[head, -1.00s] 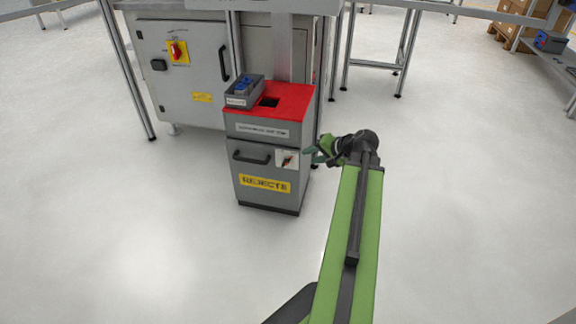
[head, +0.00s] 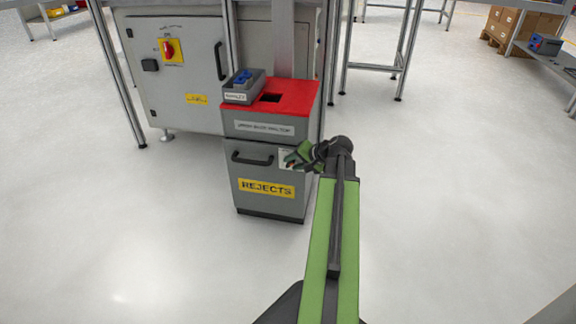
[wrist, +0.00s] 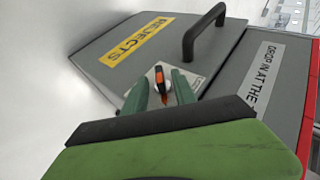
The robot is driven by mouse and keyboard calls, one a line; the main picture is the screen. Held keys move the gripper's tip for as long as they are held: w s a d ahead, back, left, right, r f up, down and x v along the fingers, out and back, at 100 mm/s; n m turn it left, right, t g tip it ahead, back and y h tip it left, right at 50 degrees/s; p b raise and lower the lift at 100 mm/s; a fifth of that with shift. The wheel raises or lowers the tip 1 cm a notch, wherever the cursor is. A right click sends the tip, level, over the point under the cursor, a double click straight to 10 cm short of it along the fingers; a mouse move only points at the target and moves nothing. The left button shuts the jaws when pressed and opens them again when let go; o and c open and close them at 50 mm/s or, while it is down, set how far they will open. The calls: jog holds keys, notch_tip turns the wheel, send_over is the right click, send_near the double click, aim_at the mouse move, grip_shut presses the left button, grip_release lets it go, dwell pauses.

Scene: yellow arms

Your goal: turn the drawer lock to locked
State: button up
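The drawer lock is a small knob (wrist: 161,84) with an orange-red pointer on a pale plate (wrist: 196,80), on the grey drawer front (wrist: 171,58) of the rejects cabinet. In the wrist view my gripper (wrist: 159,82) is open, with one green finger on each side of the knob and gaps between. I cannot tell how far the fingertips are from the plate. In the head view my gripper (head: 292,160) is in front of the plate and hides the knob. The drawer's black handle (head: 252,159) is left of it, and the drawer looks closed.
The cabinet has a red top (head: 292,97) with a dark opening and a grey bin (head: 243,88) on it. A yellow REJECTS label (head: 266,188) is below the handle. Behind stands a grey control cabinet (head: 190,75) and metal table legs. The floor around is clear.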

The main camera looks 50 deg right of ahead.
jog(key=shift+w, duration=0.1)
grip_shut()
jog(key=shift+w, duration=0.1)
jog(key=shift+a+r, duration=0.1)
